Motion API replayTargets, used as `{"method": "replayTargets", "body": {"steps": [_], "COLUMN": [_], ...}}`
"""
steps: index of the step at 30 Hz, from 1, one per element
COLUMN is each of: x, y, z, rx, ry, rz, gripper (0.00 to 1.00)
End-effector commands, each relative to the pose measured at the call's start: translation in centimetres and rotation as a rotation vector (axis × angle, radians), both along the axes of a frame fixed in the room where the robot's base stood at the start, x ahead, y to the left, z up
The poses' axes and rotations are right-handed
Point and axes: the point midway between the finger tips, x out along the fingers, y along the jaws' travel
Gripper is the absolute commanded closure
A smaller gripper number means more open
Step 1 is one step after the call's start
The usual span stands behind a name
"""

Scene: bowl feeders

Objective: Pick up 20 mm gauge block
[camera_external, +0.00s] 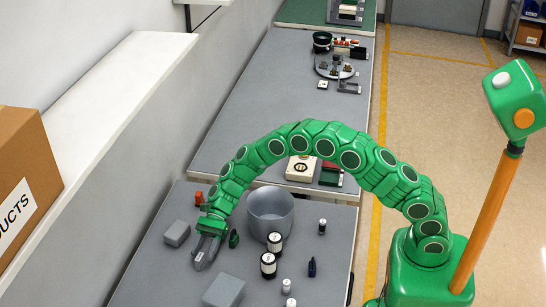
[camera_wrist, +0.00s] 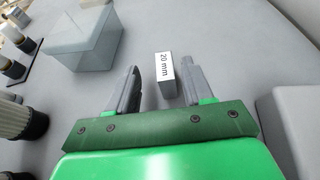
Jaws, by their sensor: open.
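The 20 mm gauge block (camera_wrist: 164,74) is a small grey block with a white face labelled "20 mm". In the wrist view it stands on the grey table between the two grey fingers of my gripper (camera_wrist: 160,82), closer to the right finger. The fingers are apart, and a gap shows on the block's left side. I cannot tell whether the right finger touches it. In the external view my gripper (camera_external: 205,250) is low over the near table, and I cannot make out the block clearly there.
A grey box (camera_external: 177,233) is left of my gripper, and a grey lidded box (camera_external: 223,291) is to its front right. A large grey bowl (camera_external: 270,213) stands behind right. Black-and-white spools (camera_external: 268,264) and small bottles (camera_external: 312,267) stand on the right.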

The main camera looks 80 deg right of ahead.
Motion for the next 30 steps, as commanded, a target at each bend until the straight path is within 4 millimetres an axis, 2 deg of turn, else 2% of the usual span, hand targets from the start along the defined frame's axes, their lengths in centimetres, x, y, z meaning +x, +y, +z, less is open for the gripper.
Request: {"method": "replayTargets", "body": {"steps": [10,19,27,29,30], "x": [0.9,1.0,1.0,1.0,1.0], "y": [3.9,4.4,4.4,4.4,4.4], "z": [-1.5,-1.7,-1.7,-1.7,-1.7], "rx": [0.001,0.001,0.000,0.000,0.000], "ry": [0.002,0.002,0.002,0.002,0.001], "rz": [0.003,0.001,0.001,0.001,0.002], "gripper": [0.49,0.49,0.90,0.99,1.00]}}
